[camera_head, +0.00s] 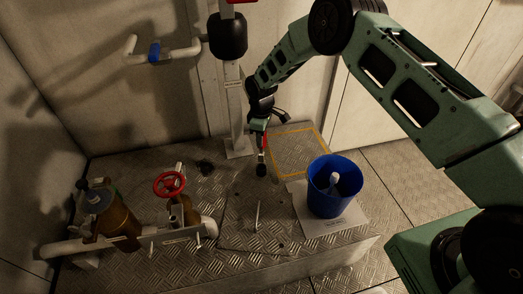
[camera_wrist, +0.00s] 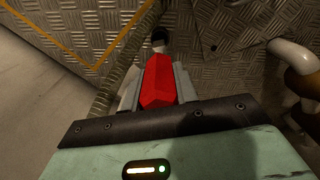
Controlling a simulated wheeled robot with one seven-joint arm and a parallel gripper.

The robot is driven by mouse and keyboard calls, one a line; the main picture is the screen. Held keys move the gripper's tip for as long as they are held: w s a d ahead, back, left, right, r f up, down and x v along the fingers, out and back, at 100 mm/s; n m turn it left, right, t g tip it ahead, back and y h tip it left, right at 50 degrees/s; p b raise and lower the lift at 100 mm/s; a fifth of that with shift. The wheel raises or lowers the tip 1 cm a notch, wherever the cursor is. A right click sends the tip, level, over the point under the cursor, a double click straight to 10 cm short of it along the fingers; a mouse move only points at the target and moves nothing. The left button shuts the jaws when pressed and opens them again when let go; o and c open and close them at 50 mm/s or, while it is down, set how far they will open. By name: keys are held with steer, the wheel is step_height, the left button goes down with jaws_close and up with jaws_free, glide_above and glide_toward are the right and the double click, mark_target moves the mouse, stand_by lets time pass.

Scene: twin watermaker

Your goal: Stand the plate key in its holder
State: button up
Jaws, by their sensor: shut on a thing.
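My gripper (camera_head: 263,138) is shut on a red-handled tool, which I take for the plate key (camera_head: 261,168). In the head view it hangs below my jaws with its black end down, above the raised metal floor. In the wrist view the red handle (camera_wrist: 157,82) sits between the two grey fingers (camera_wrist: 155,88), with a short pale neck and black end beyond. A blue open container (camera_head: 325,198) stands to the right on a pale sheet, with a white object (camera_head: 334,181) inside. It may be the holder; no other holder is clearly marked.
A floor plate (camera_head: 235,225) with a thin pale upright piece (camera_head: 257,216) lies in front. A red handwheel valve (camera_head: 169,185) and a brown pipe fitting (camera_head: 118,222) stand left. A yellow-outlined square (camera_head: 298,152) is bare. A post (camera_head: 236,120) rises behind my gripper.

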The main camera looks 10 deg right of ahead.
mark_target(261, 152)
steer(key=shift+f+b, duration=0.75)
steer(key=shift+f, duration=0.65)
steer(key=shift+f+b, duration=1.55)
steer(key=shift+f, duration=0.8)
steer(key=o, duration=0.9)
steer(key=shift+r, duration=0.15)
step_height(261, 152, up, 17)
steer(key=p, duration=0.3)
steer(key=shift+p, duration=0.4)
steer(key=shift+r, duration=0.1)
